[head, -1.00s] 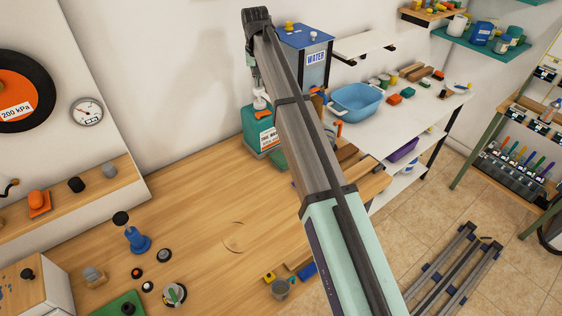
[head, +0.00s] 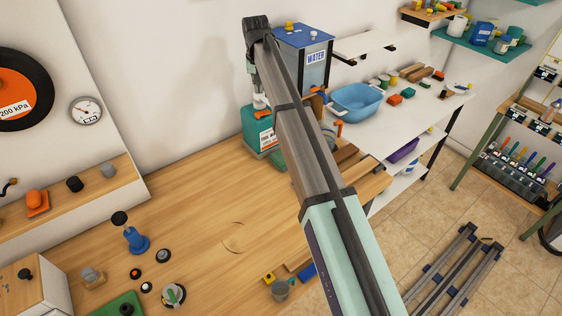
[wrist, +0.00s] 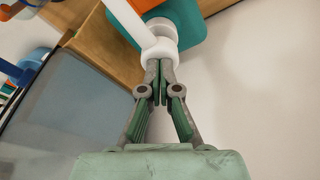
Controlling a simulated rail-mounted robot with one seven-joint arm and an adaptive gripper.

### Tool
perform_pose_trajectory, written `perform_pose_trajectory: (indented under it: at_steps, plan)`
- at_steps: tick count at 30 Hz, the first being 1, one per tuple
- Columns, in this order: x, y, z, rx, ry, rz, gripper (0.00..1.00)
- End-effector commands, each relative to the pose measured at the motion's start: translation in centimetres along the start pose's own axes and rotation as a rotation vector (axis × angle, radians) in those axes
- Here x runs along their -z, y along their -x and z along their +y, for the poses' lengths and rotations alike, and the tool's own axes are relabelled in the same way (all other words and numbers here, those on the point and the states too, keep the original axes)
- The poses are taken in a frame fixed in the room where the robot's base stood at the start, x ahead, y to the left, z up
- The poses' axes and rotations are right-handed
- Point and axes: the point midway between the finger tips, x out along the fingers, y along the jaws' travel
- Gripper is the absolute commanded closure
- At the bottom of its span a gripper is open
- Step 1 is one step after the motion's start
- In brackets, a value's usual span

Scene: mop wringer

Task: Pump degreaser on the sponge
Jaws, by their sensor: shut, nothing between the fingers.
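The degreaser bottle (head: 258,131) is a teal container with an orange and white label. It stands at the back of the wooden bench against the wall. Its white pump head (wrist: 160,45) and spout show in the wrist view. My gripper (wrist: 160,68) is shut and empty, with its fingertips at the pump head. They look to be touching it or very close; I cannot tell which. In the head view, my arm hides part of the area beside the bottle. I cannot clearly identify the sponge; small red and green blocks (head: 395,99) lie beside the blue basin.
A blue WATER tank (head: 306,62) stands just behind and right of the bottle. A blue basin (head: 355,102) sits on the white bench (head: 385,130) to the right. The middle of the wooden bench (head: 195,215) is mostly clear.

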Motion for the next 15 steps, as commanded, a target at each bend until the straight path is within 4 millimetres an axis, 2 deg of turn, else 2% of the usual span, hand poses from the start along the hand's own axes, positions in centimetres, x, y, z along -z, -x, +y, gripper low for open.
perform_pose_trajectory:
  at_steps: [7, 15]
  plan:
    - [0.0, 0.2, 0.0, 0.000, 0.000, -0.003, 1.00]
    - [0.3, 1.6, 0.0, 0.000, 0.000, -0.003, 1.00]
